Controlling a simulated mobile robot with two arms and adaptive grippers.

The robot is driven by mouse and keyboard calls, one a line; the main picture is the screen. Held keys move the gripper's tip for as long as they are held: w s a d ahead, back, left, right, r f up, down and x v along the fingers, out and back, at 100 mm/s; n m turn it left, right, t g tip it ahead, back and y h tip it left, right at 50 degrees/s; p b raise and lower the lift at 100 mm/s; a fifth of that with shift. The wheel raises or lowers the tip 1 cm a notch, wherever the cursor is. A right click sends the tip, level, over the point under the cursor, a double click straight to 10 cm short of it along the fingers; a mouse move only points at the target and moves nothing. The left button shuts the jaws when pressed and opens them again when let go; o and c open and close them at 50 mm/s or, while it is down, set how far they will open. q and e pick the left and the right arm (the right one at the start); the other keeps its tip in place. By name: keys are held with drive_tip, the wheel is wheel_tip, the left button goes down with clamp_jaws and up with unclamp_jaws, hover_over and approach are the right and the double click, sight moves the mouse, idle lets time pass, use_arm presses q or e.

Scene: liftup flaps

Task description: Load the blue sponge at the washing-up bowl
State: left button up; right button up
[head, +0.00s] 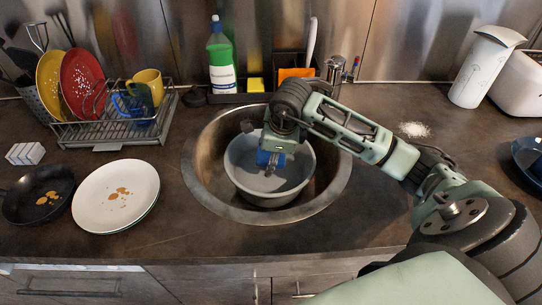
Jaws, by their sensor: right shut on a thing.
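The grey washing-up bowl (300,181) sits in the round steel sink. My right gripper (269,168) points down inside the bowl's rim, shut on the blue sponge (266,158). Only a small part of the sponge shows between the fingers. Whether the sponge touches the water or the bowl's bottom cannot be told. My left gripper is not in the head view.
The steel sink (201,181) is set in the dark worktop. A dish rack (108,133) with plates and mugs stands left. A white plate (116,195) and a dark pan (38,194) lie at front left. A green bottle (221,62) and the tap (335,72) stand behind the sink.

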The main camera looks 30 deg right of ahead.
drive_tip(key=shift+r+p, duration=2.1)
drive_tip(key=shift+r, duration=1.5)
wheel_tip(320, 180, up, 4)
drive_tip(key=shift+f+p, duration=0.1)
drive_tip(key=shift+p, duration=1)
